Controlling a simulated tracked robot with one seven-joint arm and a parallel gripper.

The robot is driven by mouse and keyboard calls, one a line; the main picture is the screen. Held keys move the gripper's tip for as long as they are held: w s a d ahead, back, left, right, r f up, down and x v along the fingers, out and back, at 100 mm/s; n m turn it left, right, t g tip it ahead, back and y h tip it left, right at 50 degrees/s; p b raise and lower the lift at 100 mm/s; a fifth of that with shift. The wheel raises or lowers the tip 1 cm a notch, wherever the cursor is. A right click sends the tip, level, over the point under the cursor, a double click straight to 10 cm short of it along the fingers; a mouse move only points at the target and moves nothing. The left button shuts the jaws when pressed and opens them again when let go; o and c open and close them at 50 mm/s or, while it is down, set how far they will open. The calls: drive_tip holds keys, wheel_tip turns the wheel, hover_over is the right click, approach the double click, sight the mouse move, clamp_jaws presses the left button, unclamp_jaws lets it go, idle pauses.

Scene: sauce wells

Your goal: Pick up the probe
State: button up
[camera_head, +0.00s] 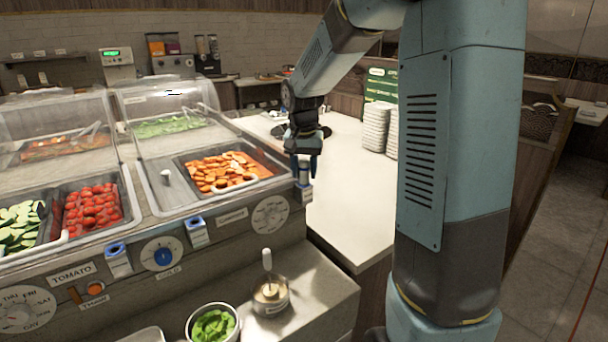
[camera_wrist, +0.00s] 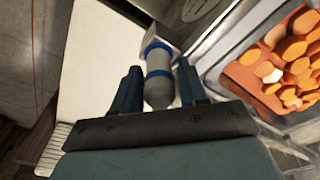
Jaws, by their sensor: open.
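The probe, a grey cylinder with a blue band, stands in a small white holder on the front of the salad bar. In the wrist view the probe (camera_wrist: 158,90) lies between my two fingers, with a gap visible on each side. Its lower end is in the holder (camera_wrist: 150,38). In the head view the probe (camera_head: 304,173) shows just below and between the fingers, above the holder (camera_head: 304,194). My gripper (camera_head: 302,168) is open and points down around the probe; it also shows in the wrist view (camera_wrist: 159,68).
A tray of sliced carrots (camera_head: 222,170) lies just left of my gripper, with tomatoes (camera_head: 92,205) farther left. Two holders with blue rings (camera_head: 118,260) (camera_head: 197,232) are on the panel. Stacked plates (camera_head: 376,128) stand on the white counter (camera_head: 340,205), mostly clear.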

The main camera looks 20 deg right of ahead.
drive_tip(key=shift+f, duration=0.4)
clamp_jaws()
